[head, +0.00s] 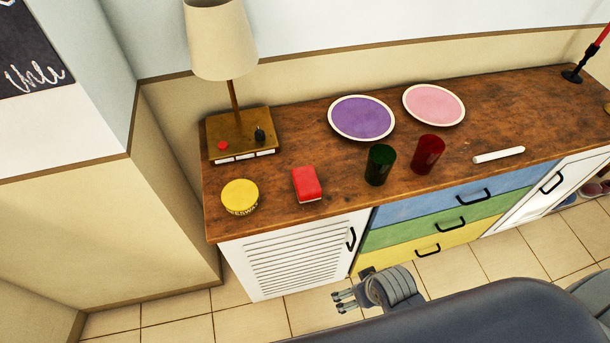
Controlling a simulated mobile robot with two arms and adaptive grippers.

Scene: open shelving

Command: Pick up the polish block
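A red block with a pale underside (307,184), which looks like the polish block, lies on the wooden cabinet top (330,213) near its front edge. A round yellow tin with dark lettering (240,197) is to its left. My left gripper (341,302) appears to be the one low in the picture, in front of the cabinet and below its top. It is well apart from the block. Its small fingers look spread with nothing between them. My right gripper is not in view.
A lamp on a box base (240,138) stands behind the tin and block. Right of the block are a green cup (379,165), a red cup (428,154) and a white stick (498,155). Purple (362,118) and pink (434,104) plates lie behind. The top around the block is clear.

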